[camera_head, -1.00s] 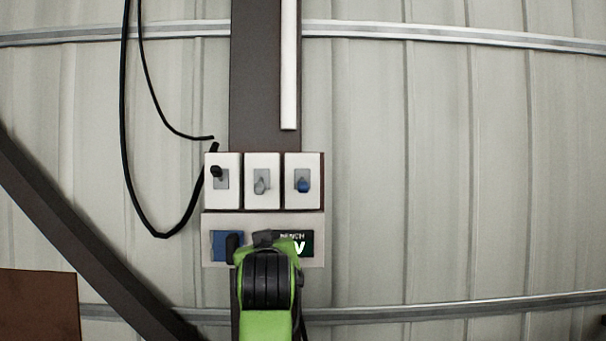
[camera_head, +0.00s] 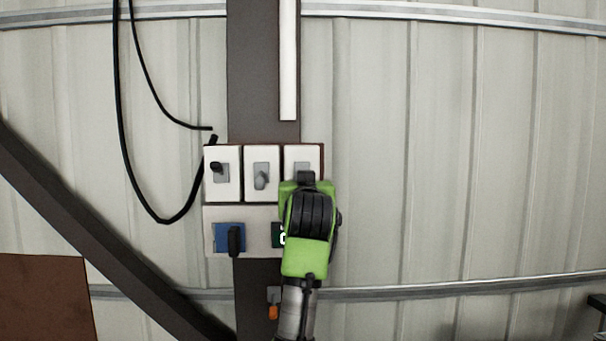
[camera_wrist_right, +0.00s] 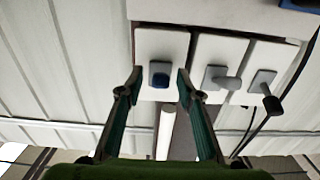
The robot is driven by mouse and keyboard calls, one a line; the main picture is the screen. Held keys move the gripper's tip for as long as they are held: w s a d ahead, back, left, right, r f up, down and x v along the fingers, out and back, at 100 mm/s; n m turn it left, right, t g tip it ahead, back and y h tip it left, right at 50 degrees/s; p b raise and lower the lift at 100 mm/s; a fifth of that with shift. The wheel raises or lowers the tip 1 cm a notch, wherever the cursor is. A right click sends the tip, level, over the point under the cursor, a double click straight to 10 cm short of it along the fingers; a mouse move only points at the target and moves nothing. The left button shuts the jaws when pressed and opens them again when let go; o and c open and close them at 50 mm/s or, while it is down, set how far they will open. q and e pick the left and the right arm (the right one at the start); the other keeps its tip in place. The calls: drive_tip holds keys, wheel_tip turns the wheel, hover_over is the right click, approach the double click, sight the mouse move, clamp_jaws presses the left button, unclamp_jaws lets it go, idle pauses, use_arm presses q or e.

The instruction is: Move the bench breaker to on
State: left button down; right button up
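Three white breaker plates stand in a row on a dark post. The left breaker (camera_head: 222,170) has a black lever, tilted up. The middle breaker (camera_head: 261,180) has a grey lever, hanging down. The right breaker (camera_head: 303,155) is mostly hidden by my right gripper in the head view. My right gripper (camera_wrist_right: 160,84) is open around the lever, with no clear contact. My left gripper is not in view.
A lower panel holds a blue socket (camera_head: 223,238) with a black plug. A black cable (camera_head: 122,130) loops on the left. A dark diagonal beam (camera_head: 100,255) crosses the lower left. The wall to the right is clear.

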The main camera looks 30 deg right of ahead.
drive_tip(key=shift+p+x, duration=0.3)
drive_tip(key=shift+x, duration=0.9)
drive_tip(key=shift+a, duration=0.1)
clamp_jaws()
drive_tip(key=shift+r, duration=0.1)
drive_tip(key=r+g+y, duration=0.1)
drive_tip(key=g+y, duration=0.1)
drive_tip(key=g, duration=0.1)
drive_tip(key=shift+s+a+r, duration=0.1)
drive_tip(key=shift+s+r, duration=0.15)
drive_tip(key=shift+r, duration=0.15)
drive_tip(key=shift+r+g+y, duration=0.45)
drive_tip(key=shift+g+y, duration=0.25)
drive_tip(key=shift+g, duration=0.35)
drive_tip(key=shift+r+g+y, duration=0.4)
drive_tip(key=shift+g+y, duration=0.3)
drive_tip(key=shift+g, duration=0.35)
drive_tip(key=shift+w+r+g, duration=0.1)
drive_tip(key=shift+g, duration=0.2)
